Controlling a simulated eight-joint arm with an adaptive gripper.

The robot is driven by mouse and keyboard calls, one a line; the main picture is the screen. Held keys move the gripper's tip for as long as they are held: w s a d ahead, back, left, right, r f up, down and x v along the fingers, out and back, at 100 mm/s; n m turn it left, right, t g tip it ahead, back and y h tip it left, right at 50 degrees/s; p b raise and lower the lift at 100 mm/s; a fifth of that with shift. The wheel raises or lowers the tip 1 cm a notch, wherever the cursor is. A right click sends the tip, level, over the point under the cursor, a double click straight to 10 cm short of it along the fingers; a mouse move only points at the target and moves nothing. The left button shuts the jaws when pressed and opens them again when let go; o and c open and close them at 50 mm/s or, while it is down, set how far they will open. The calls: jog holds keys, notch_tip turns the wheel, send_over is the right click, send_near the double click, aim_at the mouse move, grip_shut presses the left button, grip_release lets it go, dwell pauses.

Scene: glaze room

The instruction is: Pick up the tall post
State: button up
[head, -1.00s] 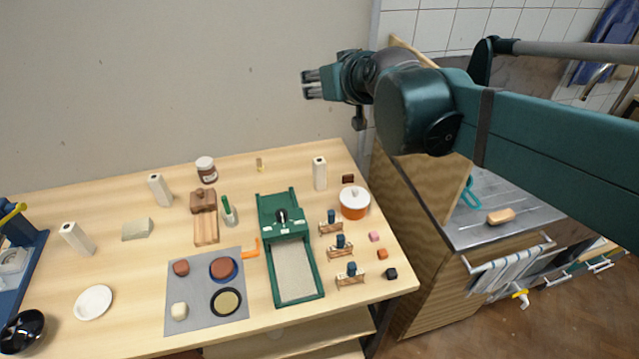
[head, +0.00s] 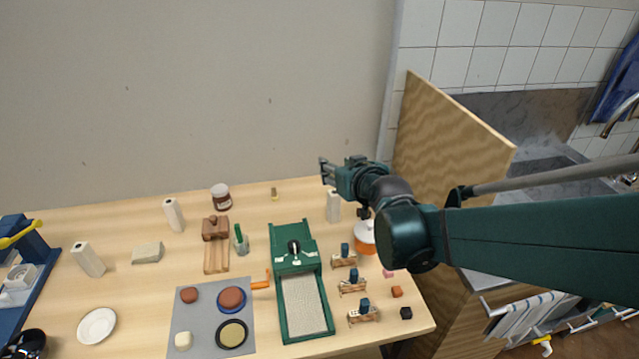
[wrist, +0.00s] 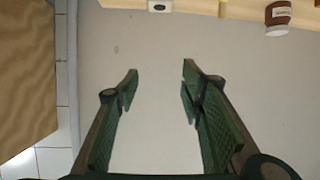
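Three white upright posts with small dark marks stand on the table. One is at the back right (head: 333,207), one at the back left (head: 174,215) and one further left (head: 88,260). I cannot tell surely which is tallest. My gripper (head: 323,171) is open and empty, its fingers pointing left; in the head view it appears just above the back-right post. In the wrist view its fingers (wrist: 160,85) are apart with only wall between them. A white block top (wrist: 160,5), probably the back-right post, shows at that view's top edge.
A brown jar (head: 221,197) and a small yellowish piece (head: 274,193) stand along the back. An orange pot (head: 364,238) is beside the back-right post, partly hidden by my arm. A green tray device (head: 300,290) fills the middle. A wooden panel (head: 440,150) rises to the right.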

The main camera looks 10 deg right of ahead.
aim_at(333, 191)
notch_tip(333, 191, down, 10)
jog(key=shift+f, duration=0.25)
jog(key=shift+w, duration=0.1)
dwell(0.5)
jog(key=shift+b+x, duration=0.3)
jog(key=shift+x, duration=0.9)
jog(key=shift+w+f, duration=0.1)
jog(key=shift+b+x, duration=0.8)
jog(key=shift+x, duration=1.75)
jog(key=shift+d, duration=0.1)
grip_shut()
